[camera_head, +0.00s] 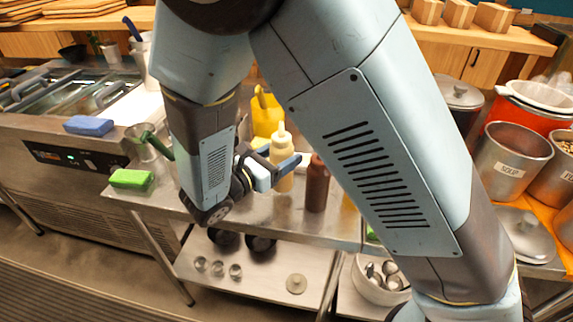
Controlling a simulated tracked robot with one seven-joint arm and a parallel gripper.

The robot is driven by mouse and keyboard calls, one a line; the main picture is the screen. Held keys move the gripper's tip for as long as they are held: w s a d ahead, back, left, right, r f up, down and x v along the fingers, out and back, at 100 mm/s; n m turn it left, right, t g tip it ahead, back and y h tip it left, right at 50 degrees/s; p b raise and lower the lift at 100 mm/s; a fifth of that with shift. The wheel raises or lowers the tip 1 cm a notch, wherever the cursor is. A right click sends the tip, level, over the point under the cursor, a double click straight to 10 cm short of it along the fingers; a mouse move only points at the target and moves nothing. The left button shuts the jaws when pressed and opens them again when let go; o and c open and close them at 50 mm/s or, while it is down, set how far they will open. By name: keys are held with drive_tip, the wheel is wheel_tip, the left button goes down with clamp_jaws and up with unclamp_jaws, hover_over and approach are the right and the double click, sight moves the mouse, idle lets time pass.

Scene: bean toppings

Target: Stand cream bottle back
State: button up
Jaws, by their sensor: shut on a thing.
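The cream bottle (281,147) is pale yellow with a pointed nozzle and stands upright at the steel table, in the middle of the view. My gripper (277,170) is at the bottle's lower body, with its fingers closed on it. Part of the bottle is hidden by the fingers. I cannot tell whether its base touches the table. My arm crosses the front of the view and hides much of the table behind it.
A brown bottle (316,184) stands close on the right. A yellow container (266,114) is behind the cream bottle. A green sponge (131,178) lies at the table's left end. Metal pots (508,163) stand at the right. The steel table (250,224) has some bare room in front.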

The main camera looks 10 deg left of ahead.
drive_tip(key=shift+f, duration=1.45)
drive_tip(key=o, duration=0.7)
drive_tip(key=shift+f, duration=0.1)
drive_tip(key=v, duration=1.2)
